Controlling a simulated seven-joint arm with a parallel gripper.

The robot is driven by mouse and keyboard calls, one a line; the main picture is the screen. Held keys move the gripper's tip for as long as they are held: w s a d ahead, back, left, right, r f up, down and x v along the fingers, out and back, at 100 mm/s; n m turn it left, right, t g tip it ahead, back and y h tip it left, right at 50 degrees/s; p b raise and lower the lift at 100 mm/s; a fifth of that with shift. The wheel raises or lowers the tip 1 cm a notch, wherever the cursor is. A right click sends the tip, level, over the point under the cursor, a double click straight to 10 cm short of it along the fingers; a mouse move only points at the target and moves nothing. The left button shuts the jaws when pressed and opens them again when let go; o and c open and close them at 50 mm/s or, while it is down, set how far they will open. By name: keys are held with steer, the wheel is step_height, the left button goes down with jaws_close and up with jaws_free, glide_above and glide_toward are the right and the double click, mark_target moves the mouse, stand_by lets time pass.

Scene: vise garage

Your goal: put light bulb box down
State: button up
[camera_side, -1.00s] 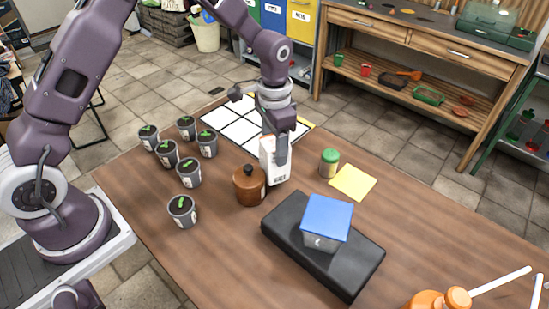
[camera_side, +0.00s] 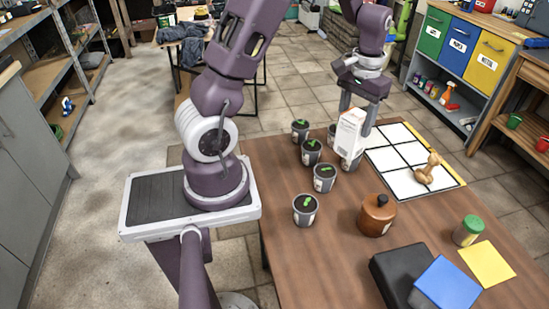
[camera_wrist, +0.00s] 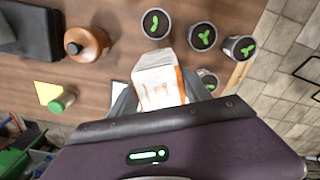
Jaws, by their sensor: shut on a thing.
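The light bulb box (camera_side: 349,132) is a white carton with an orange side. My gripper (camera_side: 357,113) is shut on it, with one finger on each side. In the side view the box is upright or nearly so, among the plant pots at the table's far left edge, and partly covers one pot. Whether its bottom touches anything cannot be told. In the wrist view the box (camera_wrist: 157,78) sits between the fingers of my gripper (camera_wrist: 160,95), with its printed top toward the camera.
Several dark pots with green sprouts (camera_side: 305,209) stand close by. A white gridded board (camera_side: 397,182) bears a wooden figure (camera_side: 428,168). A brown lidded jar (camera_side: 376,216), green-capped jar (camera_side: 467,231), yellow sheet (camera_side: 487,263), black case (camera_side: 392,275) and blue-topped box (camera_side: 447,284) are nearer.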

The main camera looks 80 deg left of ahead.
steer(key=s+a+n, duration=1.2)
steer(key=s+n, duration=0.1)
steer(key=s, duration=0.5)
step_height(320, 180, down, 9)
steer(key=shift+w+a+f, duration=0.15)
steer(key=shift+a+f, duration=0.05)
steer(key=shift+a, duration=0.05)
steer(key=shift+f, duration=0.1)
steer(key=o, duration=1.5)
